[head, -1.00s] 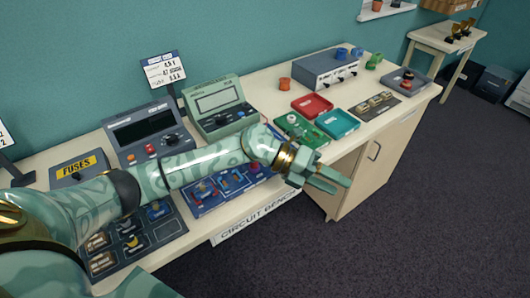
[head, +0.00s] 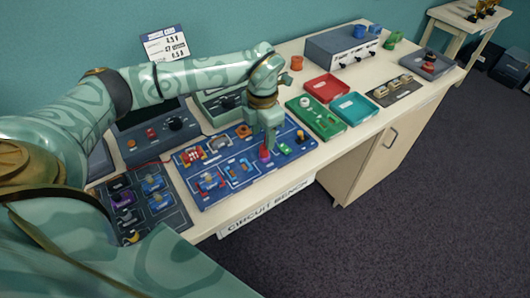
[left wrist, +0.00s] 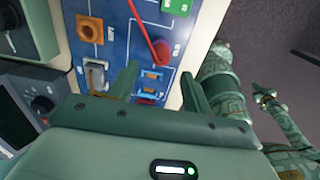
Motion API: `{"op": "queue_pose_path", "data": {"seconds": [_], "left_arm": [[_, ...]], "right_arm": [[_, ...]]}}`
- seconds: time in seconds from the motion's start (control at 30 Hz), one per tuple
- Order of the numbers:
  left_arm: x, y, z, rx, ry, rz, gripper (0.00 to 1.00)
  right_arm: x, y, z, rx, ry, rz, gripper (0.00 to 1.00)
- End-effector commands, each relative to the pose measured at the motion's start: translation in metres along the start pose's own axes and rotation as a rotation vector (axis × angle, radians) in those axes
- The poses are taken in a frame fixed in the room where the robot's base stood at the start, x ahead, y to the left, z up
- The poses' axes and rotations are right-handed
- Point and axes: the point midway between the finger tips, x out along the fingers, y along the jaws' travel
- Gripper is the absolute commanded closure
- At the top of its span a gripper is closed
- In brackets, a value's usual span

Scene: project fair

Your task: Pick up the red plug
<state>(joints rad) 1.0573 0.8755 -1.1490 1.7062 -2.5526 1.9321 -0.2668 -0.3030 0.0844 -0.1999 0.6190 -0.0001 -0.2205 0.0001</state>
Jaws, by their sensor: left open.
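The red plug (head: 265,154) stands on the blue circuit board (head: 222,197) in the head view, close beside the fingertips of my left gripper (head: 268,143). My left gripper points down over the right part of the board. In the left wrist view, the plug (left wrist: 161,52) shows as a red knob at the end of a red lead, ahead of the open, empty jaws (left wrist: 159,85). A small patterned arm end, which seems to be my right gripper (left wrist: 262,98), shows at the right; its jaws are too small to read.
A dark component tray (head: 170,217) lies left of the board. Green (head: 302,104), red (head: 312,87) and teal (head: 339,121) trays lie to its right. Meters stand behind, partly hidden by my arm. The bench's front edge runs close below the board.

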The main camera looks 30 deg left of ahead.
Motion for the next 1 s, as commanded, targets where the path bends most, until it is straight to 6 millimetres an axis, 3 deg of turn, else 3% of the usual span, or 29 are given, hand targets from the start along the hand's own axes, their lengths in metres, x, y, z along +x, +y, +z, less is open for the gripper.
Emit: {"op": "queue_pose_path", "data": {"seconds": [0.17,0.43,0.7,0.73,0.9,1.0], "left_arm": [[0.015,-0.001,0.001,0.001,-0.001,-0.001,0.51],[0.056,0.000,0.004,0.000,0.001,-0.002,0.51],[0.060,0.001,0.004,0.001,-0.002,0.000,0.51],[0.060,0.001,0.004,0.001,-0.002,0.000,0.53],[0.060,0.001,0.004,0.001,-0.002,-0.001,1.00],[0.060,0.001,0.004,0.001,-0.002,-0.001,1.00]], "right_arm": [[0.003,0.000,-0.001,0.000,0.001,0.000,1.00],[0.012,-0.003,0.000,0.002,-0.002,-0.005,1.00],[0.012,-0.007,-0.002,0.004,0.001,-0.009,1.00],[0.012,-0.007,-0.002,0.004,0.001,-0.009,1.00],[0.012,-0.006,-0.002,0.004,0.002,-0.009,1.00],[0.012,-0.006,-0.002,0.004,0.002,-0.008,1.00]]}}
